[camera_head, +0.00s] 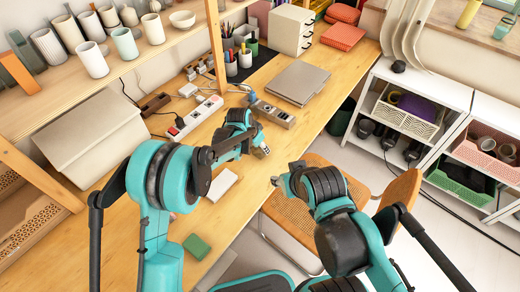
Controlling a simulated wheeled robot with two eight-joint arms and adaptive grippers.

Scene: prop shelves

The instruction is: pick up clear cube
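I cannot make out a clear cube with certainty. My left gripper (260,150) is over the wooden table (312,57), just below the grey metal strip. A small pale patch shows at its tip; I cannot tell whether that is part of the gripper or a separate object. My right gripper (277,182) is off the table's right edge, above the chair, with its tip pointing left toward the table. Both grippers are small and partly hidden by their own arm links, so their finger openings do not show clearly.
A grey laptop (299,82), grey metal strip (272,113), white power strip (196,117), white pad (222,185) and green block (197,246) lie on the table. Pen cups (245,58) stand behind. A wicker chair (318,200) is beside the table; a cup shelf (125,67) overhangs its left.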

